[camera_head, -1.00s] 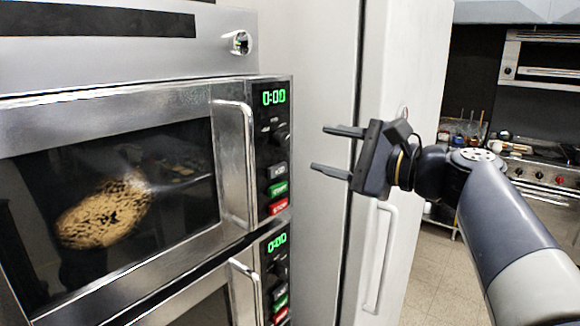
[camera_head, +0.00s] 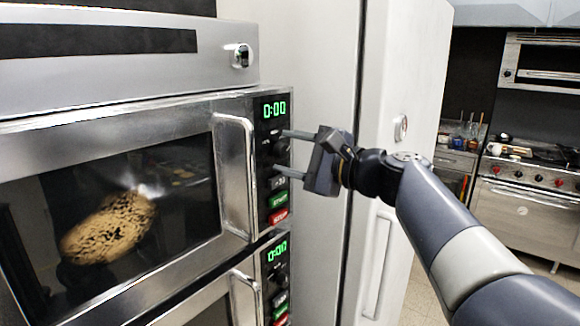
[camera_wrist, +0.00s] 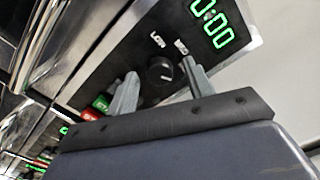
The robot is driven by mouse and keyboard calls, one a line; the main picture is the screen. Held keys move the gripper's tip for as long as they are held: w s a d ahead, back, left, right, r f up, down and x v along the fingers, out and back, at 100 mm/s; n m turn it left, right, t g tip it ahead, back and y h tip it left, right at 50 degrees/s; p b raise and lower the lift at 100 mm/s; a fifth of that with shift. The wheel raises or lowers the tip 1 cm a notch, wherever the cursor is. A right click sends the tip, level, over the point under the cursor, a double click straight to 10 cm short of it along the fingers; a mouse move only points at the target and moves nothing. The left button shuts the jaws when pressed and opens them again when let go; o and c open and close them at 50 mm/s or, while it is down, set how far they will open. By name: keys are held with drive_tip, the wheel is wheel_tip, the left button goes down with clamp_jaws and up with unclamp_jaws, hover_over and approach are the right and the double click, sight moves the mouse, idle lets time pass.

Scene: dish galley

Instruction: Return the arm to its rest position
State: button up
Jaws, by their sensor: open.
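My gripper (camera_head: 284,154) is open and empty in the head view, its two fingers pointing left at the control panel of the upper microwave (camera_head: 110,105). In the wrist view the fingers (camera_wrist: 160,80) stand apart in front of that panel, with a dark knob (camera_wrist: 159,70) showing between them. Whether a fingertip touches the panel I cannot tell. My arm reaches in from the lower right of the head view, in front of a tall white cabinet.
The upper microwave's handle (camera_head: 236,178) is left of the fingers, and its door looks shut. A second microwave (camera_head: 200,300) sits below. The white cabinet (camera_head: 420,100) has a long handle (camera_head: 378,262). A stove (camera_head: 530,195) stands at the back right.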

drive_tip(key=shift+s+f+n+b, duration=0.1)
drive_tip(key=shift+n+b, duration=0.2)
drive_tip(key=shift+n, duration=0.7)
drive_tip(key=n, duration=0.3)
drive_tip(key=shift+b, duration=0.35)
drive_tip(key=n, duration=0.5)
drive_tip(key=shift+n, duration=0.4)
drive_tip(key=b+v, duration=0.2)
drive_tip(key=v, duration=0.4)
drive_tip(key=shift+d, duration=0.2)
drive_tip(key=shift+s, duration=0.1)
